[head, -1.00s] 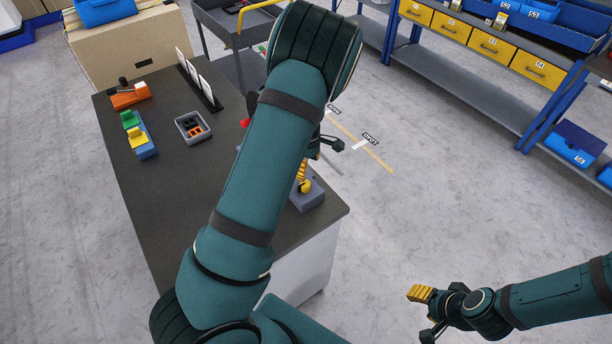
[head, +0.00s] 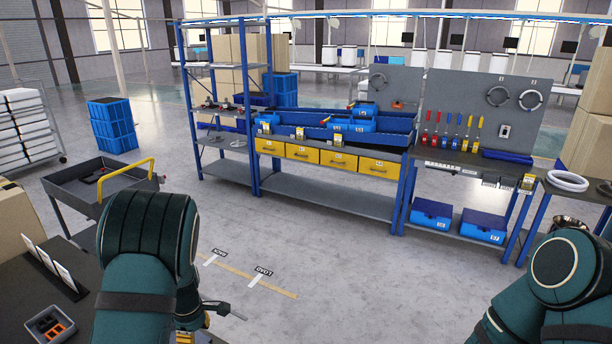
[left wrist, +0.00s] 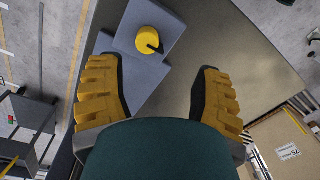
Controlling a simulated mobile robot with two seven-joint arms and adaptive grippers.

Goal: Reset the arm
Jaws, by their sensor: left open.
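My left arm (head: 140,265) comes in at the lower left of the head view, and its gripper is mostly hidden behind it. In the left wrist view my left gripper (left wrist: 160,68) is open, its two yellow ribbed fingers wide apart and empty. Beyond the fingertips a round yellow knob (left wrist: 152,40) with a small black part sits on a grey-blue block (left wrist: 180,30) on the dark tabletop (left wrist: 220,35). My right arm (head: 560,285) shows at the lower right of the head view; its gripper is out of view.
The dark worktable (head: 20,290) at lower left holds a small grey bin (head: 50,328) and a card rack (head: 60,275). A grey cart (head: 95,190) stands behind it. Blue shelving with yellow drawers (head: 338,160) and a tool bench (head: 465,165) stand beyond open floor (head: 370,290).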

